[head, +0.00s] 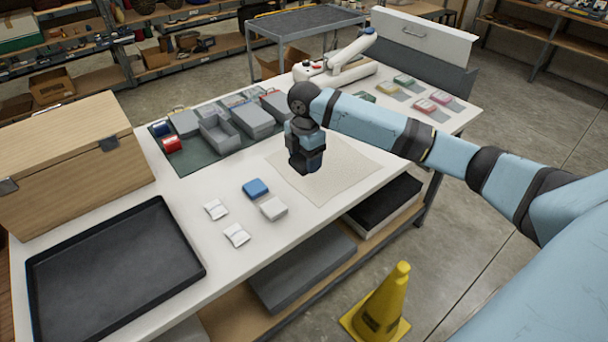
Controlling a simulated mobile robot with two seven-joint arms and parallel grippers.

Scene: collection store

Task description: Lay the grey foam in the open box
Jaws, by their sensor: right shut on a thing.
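My right gripper (306,168) points down over the beige mat (345,178) on the white table. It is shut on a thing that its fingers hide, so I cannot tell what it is. A small light grey block (273,208), which may be the grey foam, lies on the table left of the mat. A blue block (256,188) lies just behind it. An open grey box (221,140) stands on the dark green mat (192,163), left of and behind my right gripper, among several closed grey boxes. My left gripper is out of view.
Two white packets (236,235) lie at the front. A black tray (112,270) and a wooden case (75,165) fill the left end. A white jointed device (340,66) and several coloured pieces lie at the back right. A yellow cone (382,305) stands on the floor.

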